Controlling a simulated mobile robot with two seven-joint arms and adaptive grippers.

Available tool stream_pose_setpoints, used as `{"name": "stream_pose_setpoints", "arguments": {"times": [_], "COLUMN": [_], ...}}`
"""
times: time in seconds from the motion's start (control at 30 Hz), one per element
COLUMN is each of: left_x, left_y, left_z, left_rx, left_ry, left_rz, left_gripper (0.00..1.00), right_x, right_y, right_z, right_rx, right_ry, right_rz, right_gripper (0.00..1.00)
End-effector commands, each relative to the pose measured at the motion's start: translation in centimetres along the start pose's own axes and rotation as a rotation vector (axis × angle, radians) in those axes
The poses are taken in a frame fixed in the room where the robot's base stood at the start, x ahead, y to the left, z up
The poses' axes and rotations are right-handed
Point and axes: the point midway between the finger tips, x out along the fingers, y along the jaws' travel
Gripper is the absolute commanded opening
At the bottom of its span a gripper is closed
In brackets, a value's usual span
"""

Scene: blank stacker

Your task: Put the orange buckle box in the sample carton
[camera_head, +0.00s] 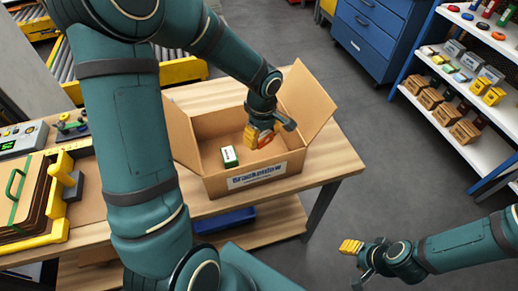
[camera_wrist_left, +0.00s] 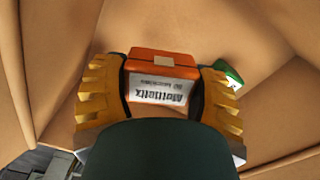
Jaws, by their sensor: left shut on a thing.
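The sample carton (camera_head: 195,150) stands on the wooden table with its flaps spread and a printed label on its front. My left gripper (camera_head: 258,137) reaches down into the carton. It is shut on the orange buckle box (camera_head: 266,139). In the left wrist view the orange buckle box (camera_wrist_left: 163,64) sits between the two yellow fingers, its white label facing the camera, with cardboard walls around it. Whether it touches the carton floor is hard to tell. My right gripper (camera_head: 351,247) is over the floor at the lower right, away from the table; its finger opening is unclear.
A green and white box (camera_head: 230,156) is inside the carton, left of my left gripper. A yellow-edged fixture (camera_head: 40,230) stands on the table's left. A shelf (camera_head: 450,140) with small boxes and a blue cabinet (camera_head: 370,35) stand beyond open floor.

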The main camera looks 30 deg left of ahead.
Motion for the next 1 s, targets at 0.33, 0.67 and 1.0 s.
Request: {"name": "stream_pose_setpoints", "arguments": {"times": [0.33, 0.67, 1.0], "left_x": [3.4, 4.9, 5.2], "left_y": [0.0, 0.0, 0.0], "left_z": [0.0, 0.0, 0.0], "left_rx": [0.000, 0.000, 0.000], "left_ry": [-0.001, 0.001, 0.000], "left_rz": [-0.001, 0.002, 0.002], "left_gripper": [0.20, 0.20, 0.96], "right_x": [0.9, 1.2, 1.6], "right_y": [0.3, 0.4, 0.6], "right_z": [-0.1, -0.2, -0.2], "right_rx": [-0.001, -0.001, -0.001], "right_ry": [0.004, 0.007, 0.009], "right_rz": [0.000, 0.000, 0.000], "right_gripper": [0.47, 0.47, 0.47]}}
